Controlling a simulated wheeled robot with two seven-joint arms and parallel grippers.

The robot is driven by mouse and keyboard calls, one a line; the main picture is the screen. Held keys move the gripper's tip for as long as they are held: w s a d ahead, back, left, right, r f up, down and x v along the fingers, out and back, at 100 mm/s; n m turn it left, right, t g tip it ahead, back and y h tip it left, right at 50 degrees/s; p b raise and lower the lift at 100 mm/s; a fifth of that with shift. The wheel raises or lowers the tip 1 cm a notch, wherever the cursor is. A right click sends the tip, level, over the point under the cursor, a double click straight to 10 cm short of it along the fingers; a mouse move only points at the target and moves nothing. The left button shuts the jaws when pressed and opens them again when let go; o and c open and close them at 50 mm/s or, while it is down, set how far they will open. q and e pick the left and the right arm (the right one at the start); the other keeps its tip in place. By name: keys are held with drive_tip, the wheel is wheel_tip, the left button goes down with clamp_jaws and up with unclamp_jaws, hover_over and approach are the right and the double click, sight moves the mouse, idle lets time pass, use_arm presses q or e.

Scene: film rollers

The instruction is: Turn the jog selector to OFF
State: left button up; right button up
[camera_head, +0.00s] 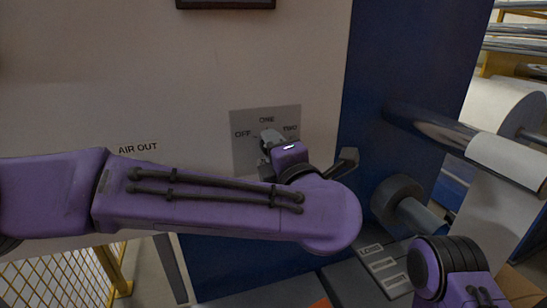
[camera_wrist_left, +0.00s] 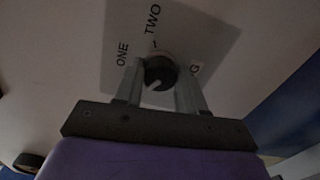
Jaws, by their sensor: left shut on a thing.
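The jog selector is a dark round knob (camera_wrist_left: 160,72) with a white mark, on a grey plate (camera_head: 246,152) on the pale wall. In the head view the plate reads OFF at left, ONE at top and TWO at right. In the left wrist view ONE, TWO and part of another word show. The knob's white mark points to the lower left there, where my gripper hides the plate. My left gripper (camera_wrist_left: 160,82) is shut on the knob, one finger on each side. In the head view the gripper (camera_head: 270,138) hides the knob. My right gripper's fingers are not visible.
An AIR OUT label (camera_head: 138,148) is on the wall left of the plate. A blue machine column (camera_head: 395,60) stands to the right, with metal rollers (camera_head: 432,128) beyond it. A yellow mesh guard (camera_head: 65,280) is at lower left. A console with labels (camera_head: 380,264) is below.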

use_arm(q)
drive_tip(key=shift+r, duration=0.1)
idle(0.4)
drive_tip(key=o, duration=1.1)
drive_tip(key=shift+w, duration=0.15)
drive_tip(key=shift+c, duration=0.2)
drive_tip(key=b+v, duration=0.3)
drive_tip(key=v, duration=0.7)
drive_tip(key=shift+s, duration=0.3)
drive_tip(key=shift+d, duration=0.1)
